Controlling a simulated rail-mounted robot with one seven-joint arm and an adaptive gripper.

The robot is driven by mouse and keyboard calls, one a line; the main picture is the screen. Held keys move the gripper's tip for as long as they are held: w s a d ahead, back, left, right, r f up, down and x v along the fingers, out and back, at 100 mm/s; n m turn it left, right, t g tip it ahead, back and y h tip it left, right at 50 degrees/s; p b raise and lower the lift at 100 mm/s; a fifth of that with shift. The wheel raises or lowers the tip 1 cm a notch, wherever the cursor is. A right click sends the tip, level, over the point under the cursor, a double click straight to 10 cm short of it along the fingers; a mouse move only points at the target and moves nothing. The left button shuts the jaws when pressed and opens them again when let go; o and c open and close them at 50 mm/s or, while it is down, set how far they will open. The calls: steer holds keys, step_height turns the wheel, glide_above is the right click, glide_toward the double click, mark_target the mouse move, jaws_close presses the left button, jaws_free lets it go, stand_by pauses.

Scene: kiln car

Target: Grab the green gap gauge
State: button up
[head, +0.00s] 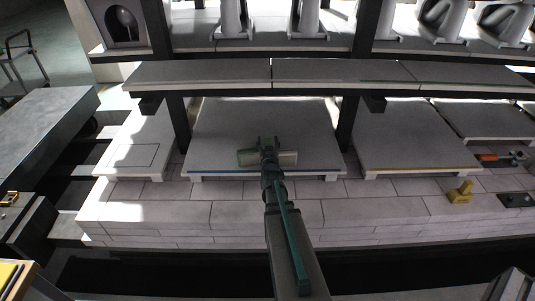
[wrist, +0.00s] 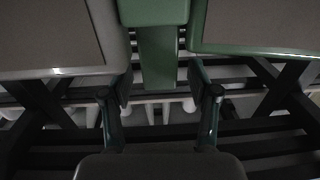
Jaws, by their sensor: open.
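In the wrist view a green piece (wrist: 158,55) with a wide block on top and a narrower stem shows in the upper middle; it looks like the green gap gauge. It sits between a pale-edged grey panel and a green-edged one. My gripper (wrist: 160,95) is open, one dark finger to each side of the stem's lower end. I see no finger closed on it, and cannot tell the depth between them. In the head view my gripper (head: 267,144) is in front of the lower middle slab; I cannot pick out the gauge there for certain.
A blue-edged slab (head: 225,130) and a yellow-edged slab (head: 410,140) lie on the brick deck (head: 250,212). An upper shelf (head: 320,72) spans above, with dark posts (head: 178,125). A yellow block (head: 460,193) and an orange-handled tool (head: 490,157) lie at right.

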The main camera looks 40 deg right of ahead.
steer(key=shift+w+d, duration=0.25)
steer(key=shift+w, duration=0.05)
jaws_close()
steer(key=shift+r, duration=0.1)
stand_by(0.4)
